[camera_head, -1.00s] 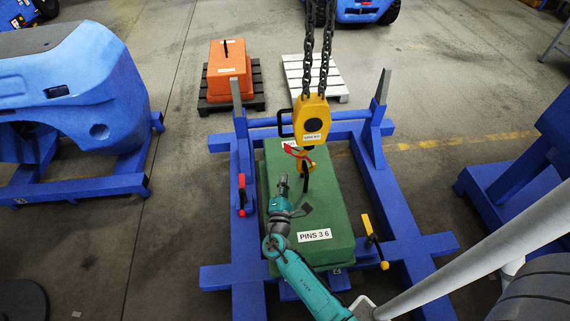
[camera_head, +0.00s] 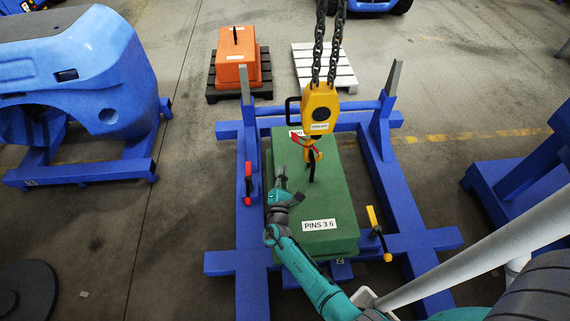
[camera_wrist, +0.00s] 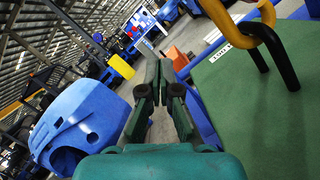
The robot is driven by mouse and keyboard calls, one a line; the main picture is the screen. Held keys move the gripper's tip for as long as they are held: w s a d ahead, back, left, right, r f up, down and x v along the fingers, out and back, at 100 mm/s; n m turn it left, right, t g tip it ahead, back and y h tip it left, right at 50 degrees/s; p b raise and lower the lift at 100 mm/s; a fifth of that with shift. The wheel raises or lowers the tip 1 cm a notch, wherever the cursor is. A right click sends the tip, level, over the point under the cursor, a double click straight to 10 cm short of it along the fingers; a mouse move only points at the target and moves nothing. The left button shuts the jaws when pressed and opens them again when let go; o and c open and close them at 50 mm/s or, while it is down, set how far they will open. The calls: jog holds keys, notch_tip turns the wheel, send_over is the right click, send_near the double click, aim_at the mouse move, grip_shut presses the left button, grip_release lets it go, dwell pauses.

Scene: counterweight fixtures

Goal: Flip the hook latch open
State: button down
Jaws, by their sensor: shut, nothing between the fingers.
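The yellow hook block (camera_head: 320,108) hangs from two chains above the green counterweight (camera_head: 335,200). Its hook (camera_head: 311,155) carries a red latch (camera_head: 303,141) across its upper left side. The hook passes through or beside the black handle (camera_head: 313,168) on the weight's top; I cannot tell which. The wrist view shows the yellow hook (camera_wrist: 238,42) and the black handle (camera_wrist: 282,62) at the upper right, but no red latch. My gripper (camera_head: 281,170) is shut and empty, left of the hook and apart from it. Its fingers show in the wrist view (camera_wrist: 160,72).
A blue frame (camera_head: 390,185) surrounds the weight, with uprights behind. A red-handled pin (camera_head: 248,184) is on the left and a yellow-handled one (camera_head: 373,220) on the right. An orange weight (camera_head: 237,70) and an empty white pallet (camera_head: 322,68) stand behind.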

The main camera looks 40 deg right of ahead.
jog(key=w+d+r, duration=0.4)
jog(key=d, duration=0.4)
jog(key=shift+w+r, duration=0.25)
jog(key=shift+r, duration=0.05)
jog(key=shift+r, duration=0.1)
dwell(0.4)
jog(key=shift+s+d+r+m+g, duration=0.3)
jog(key=shift+r+m, duration=0.25)
jog(key=shift+m, duration=0.35)
jog(key=shift+s+d+r+m+g, duration=0.15)
jog(key=shift+d+r+m, duration=0.35)
jog(key=shift+m, duration=0.4)
jog(key=shift+s+d+r+m+g, duration=0.15)
jog(key=shift+s+d+r+m, duration=0.1)
jog(key=shift+r+m, duration=0.5)
jog(key=shift+f, duration=0.1)
